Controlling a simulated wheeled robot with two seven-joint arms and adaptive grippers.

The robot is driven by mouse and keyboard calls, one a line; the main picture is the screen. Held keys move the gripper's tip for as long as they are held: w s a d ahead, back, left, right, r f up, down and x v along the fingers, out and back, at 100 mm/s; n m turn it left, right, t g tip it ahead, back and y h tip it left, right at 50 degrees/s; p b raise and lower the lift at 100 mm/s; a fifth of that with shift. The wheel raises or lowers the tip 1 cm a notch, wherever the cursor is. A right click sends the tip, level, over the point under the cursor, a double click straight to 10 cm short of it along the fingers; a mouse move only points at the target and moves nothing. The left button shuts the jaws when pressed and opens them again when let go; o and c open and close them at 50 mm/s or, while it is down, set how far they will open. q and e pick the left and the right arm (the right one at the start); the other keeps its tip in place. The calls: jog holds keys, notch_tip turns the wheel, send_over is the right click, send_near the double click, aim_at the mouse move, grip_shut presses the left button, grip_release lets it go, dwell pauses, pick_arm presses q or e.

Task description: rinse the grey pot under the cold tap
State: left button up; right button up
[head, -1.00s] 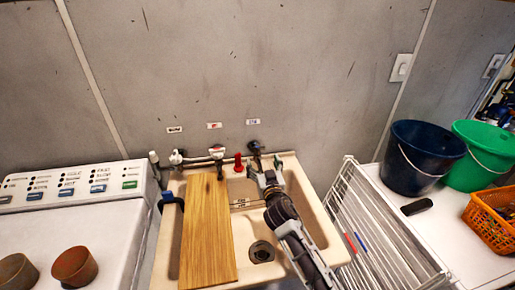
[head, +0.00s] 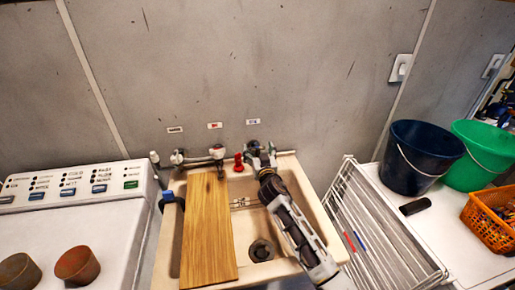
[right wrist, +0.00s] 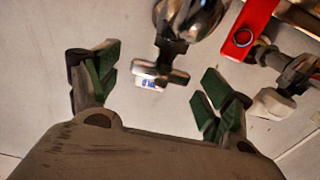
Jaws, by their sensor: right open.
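Two small pots sit on the white machine at the left in the head view: a dull brown one (head: 17,271) and a more orange-brown one (head: 77,265). I see no clearly grey pot. The right-hand tap (head: 253,147) is on the wall behind the sink, under a label with blue lettering. My right gripper (head: 265,158) is open at this tap. In the right wrist view, the gripper's green-padded fingers (right wrist: 158,84) stand apart, with the tap's metal cross handle (right wrist: 162,73) between and beyond them. Contact cannot be told. My left gripper is out of view.
A wooden board (head: 207,230) lies across the left of the beige sink (head: 325,228). The drain (head: 261,250) is uncovered. A red fitting (head: 238,162) is left of the gripper. A white rack (head: 375,225) and buckets (head: 412,158) stand right.

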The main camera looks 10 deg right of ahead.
jog(key=shift+w, duration=0.75)
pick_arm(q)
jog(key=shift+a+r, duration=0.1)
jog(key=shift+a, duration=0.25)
pick_arm(e)
jog(key=shift+w, duration=0.15)
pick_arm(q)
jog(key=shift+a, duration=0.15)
